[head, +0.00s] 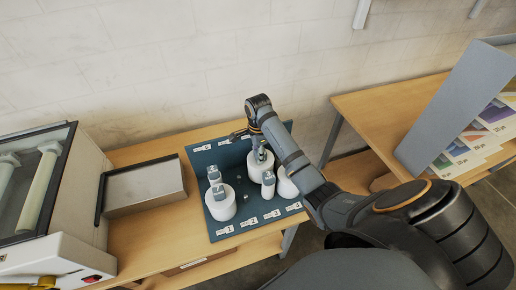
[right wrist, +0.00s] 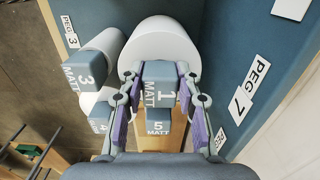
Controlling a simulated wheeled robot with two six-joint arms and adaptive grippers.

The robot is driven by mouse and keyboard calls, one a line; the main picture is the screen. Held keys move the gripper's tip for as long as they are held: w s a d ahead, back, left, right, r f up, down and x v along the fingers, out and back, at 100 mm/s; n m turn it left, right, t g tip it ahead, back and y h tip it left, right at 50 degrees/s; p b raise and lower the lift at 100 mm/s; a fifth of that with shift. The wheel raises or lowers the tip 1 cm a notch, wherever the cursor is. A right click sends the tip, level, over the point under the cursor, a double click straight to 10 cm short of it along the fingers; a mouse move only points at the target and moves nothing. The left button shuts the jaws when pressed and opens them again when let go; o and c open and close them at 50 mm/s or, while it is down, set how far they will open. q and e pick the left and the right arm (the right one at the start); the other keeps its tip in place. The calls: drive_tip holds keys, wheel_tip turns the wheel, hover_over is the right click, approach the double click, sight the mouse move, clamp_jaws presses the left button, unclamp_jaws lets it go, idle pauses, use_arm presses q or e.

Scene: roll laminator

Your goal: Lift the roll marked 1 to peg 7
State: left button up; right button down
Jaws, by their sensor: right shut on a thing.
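The roll marked 1 has a blue-grey block reading "1 MATT" (right wrist: 160,80), held between the fingers of my right gripper (right wrist: 163,100) in the right wrist view. A wide white cylinder (right wrist: 160,42) shows just beyond the block. In the head view my right gripper (head: 261,153) is at the wide white roll (head: 257,170) over the middle of the dark blue peg board (head: 242,222). I cannot tell whether the roll touches the board. A "PEG 7" label (right wrist: 240,93) lies right of the gripper in the wrist view. My left gripper is not in view.
Rolls marked 3 (right wrist: 84,72) and 4 (right wrist: 100,112) stand left of the held block; a "5 MATT" block (right wrist: 158,127) shows below it. Another wide roll (head: 222,208) stands at the board's left. A metal tray (head: 145,187) and laminator (head: 60,200) are left.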

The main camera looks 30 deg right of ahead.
drive_tip(key=shift+f, duration=0.3)
drive_tip(key=shift+a+f, duration=0.1)
drive_tip(key=shift+f, duration=0.1)
drive_tip(key=shift+f, duration=0.4)
drive_tip(key=c, duration=0.8)
unclamp_jaws()
drive_tip(key=shift+c, duration=0.2)
drive_tip(key=shift+r, duration=3)
